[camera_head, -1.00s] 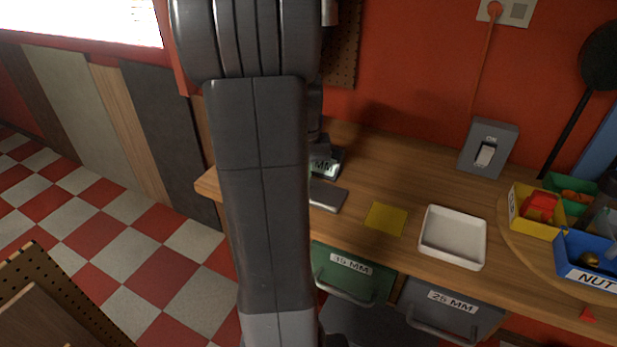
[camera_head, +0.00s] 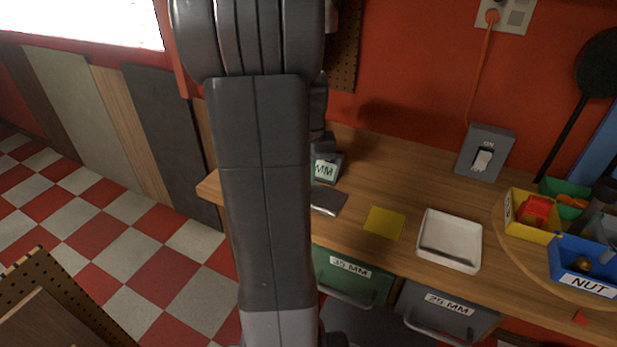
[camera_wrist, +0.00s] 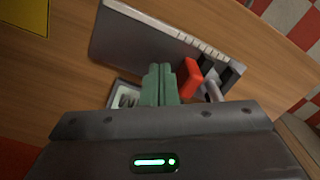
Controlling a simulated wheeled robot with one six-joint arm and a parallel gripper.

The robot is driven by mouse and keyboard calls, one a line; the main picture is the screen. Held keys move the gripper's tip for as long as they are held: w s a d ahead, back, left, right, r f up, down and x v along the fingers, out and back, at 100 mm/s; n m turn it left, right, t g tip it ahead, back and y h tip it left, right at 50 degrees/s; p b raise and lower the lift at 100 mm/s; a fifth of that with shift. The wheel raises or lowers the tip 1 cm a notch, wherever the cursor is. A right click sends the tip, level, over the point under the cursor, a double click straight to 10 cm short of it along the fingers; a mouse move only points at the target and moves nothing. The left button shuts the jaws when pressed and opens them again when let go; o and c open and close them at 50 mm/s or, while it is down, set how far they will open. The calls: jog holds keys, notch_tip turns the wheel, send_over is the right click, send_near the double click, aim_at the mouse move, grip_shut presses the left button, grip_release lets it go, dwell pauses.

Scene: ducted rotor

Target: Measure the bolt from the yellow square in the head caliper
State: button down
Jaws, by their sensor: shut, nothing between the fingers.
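The yellow square (camera_head: 384,223) lies bare on the bench, and its corner shows in the wrist view (camera_wrist: 24,14). The caliper is a grey plate (camera_wrist: 125,42) with scale marks, a red block (camera_wrist: 190,78) and dark jaws (camera_wrist: 228,74). A light grey rod-like piece, perhaps the bolt (camera_wrist: 213,91), is by the jaws; I cannot tell whether they touch it. Its display (camera_head: 326,169) reads "MM"; the number is hidden. My gripper (camera_wrist: 158,80) has its green fingers together, empty, over the plate just left of the red block. My arm hides it in the head view.
A white tray (camera_head: 422,251) stands empty right of the yellow square. Drawers marked 35 MM (camera_head: 350,278) and 25 MM (camera_head: 447,311) are below. A switch box (camera_head: 484,154) stands at the back, colored bins (camera_head: 525,222) at right. The bench between square and switch box is clear.

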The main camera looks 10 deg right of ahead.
notch_tip(320, 180, up, 6)
jog(key=p, duration=0.4)
jog(key=shift+f, duration=0.15)
jog(key=shift+f, duration=0.1)
notch_tip(320, 180, down, 8)
jog(key=b, duration=0.6)
jog(key=shift+b, duration=0.35)
jog(key=shift+w+a+f, duration=0.15)
jog(key=shift+a, duration=0.05)
jog(key=shift+b, duration=0.3)
jog(key=shift+s+d+r+b, duration=0.15)
jog(key=shift+s+d, duration=0.25)
jog(key=shift+d, duration=0.25)
jog(key=shift+s+d+b, duration=0.15)
jog(key=shift+s+d, duration=0.3)
jog(key=shift+d, duration=0.15)
jog(key=shift+s+d+r+b, duration=0.15)
jog(key=shift+s+d, duration=0.25)
jog(key=shift+d, duration=0.25)
